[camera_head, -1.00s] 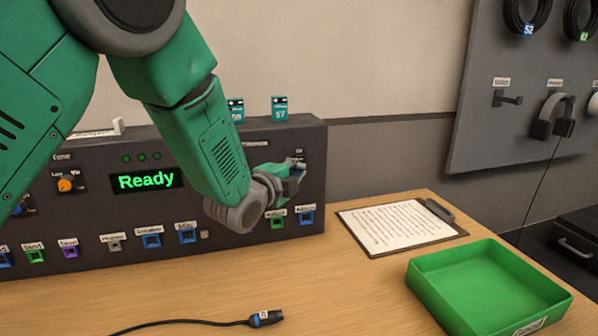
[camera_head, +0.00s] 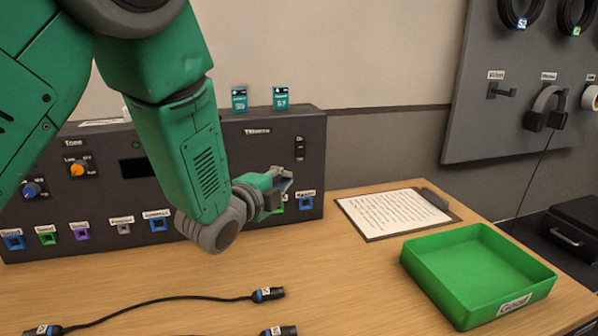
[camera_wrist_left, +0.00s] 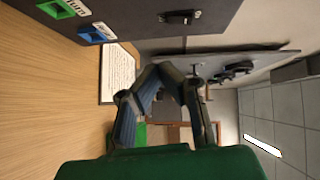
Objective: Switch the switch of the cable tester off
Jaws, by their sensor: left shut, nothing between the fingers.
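The cable tester (camera_head: 228,132) is a dark box along the back of the table. Its switch (camera_head: 299,148) sits at the upper right of the front panel, under a small label; it also shows at the top of the left wrist view (camera_wrist_left: 178,17). The visible part of the tester's display (camera_head: 137,167) is dark, with no text. My left gripper (camera_head: 286,183) is shut and empty, just below the switch and apart from it in the head view. My left arm hides the middle of the panel. My right gripper is out of view.
A clipboard (camera_head: 395,213) and a green tray (camera_head: 478,312) are on the right of the table. Cables with blue-ringed plugs (camera_head: 268,295) lie at the front. Two teal cards (camera_head: 281,97) stand on the tester's top. A grey pegboard (camera_head: 470,120) hangs at right.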

